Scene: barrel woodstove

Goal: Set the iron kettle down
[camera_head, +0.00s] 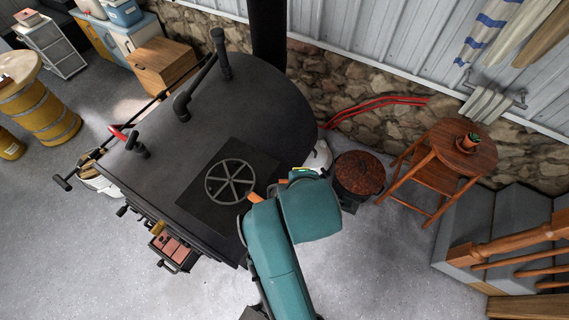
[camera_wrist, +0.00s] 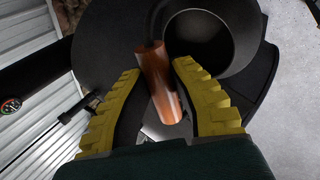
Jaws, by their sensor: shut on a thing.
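In the wrist view my gripper (camera_wrist: 158,100) has its yellow ridged fingers on either side of a reddish-brown wooden handle (camera_wrist: 160,82), and is shut on it. A dark rod joins the handle's far end. Dark round iron shapes lie beyond the fingers, one with an open round rim (camera_wrist: 254,45); I take this to be the iron kettle, though its outline is hard to separate from the dark stove. In the head view my teal arm hides most of the kettle, and an orange-brown bit of handle (camera_head: 256,198) shows beside the arm, near the stove top.
The black barrel stove (camera_head: 265,105) has a spoked round trivet (camera_head: 230,181) on its flat plate, left of my arm. Pipes and rods stand up at its left. A round-topped brown stump (camera_head: 360,172) and a wooden stool (camera_head: 460,150) with a potted plant stand at right.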

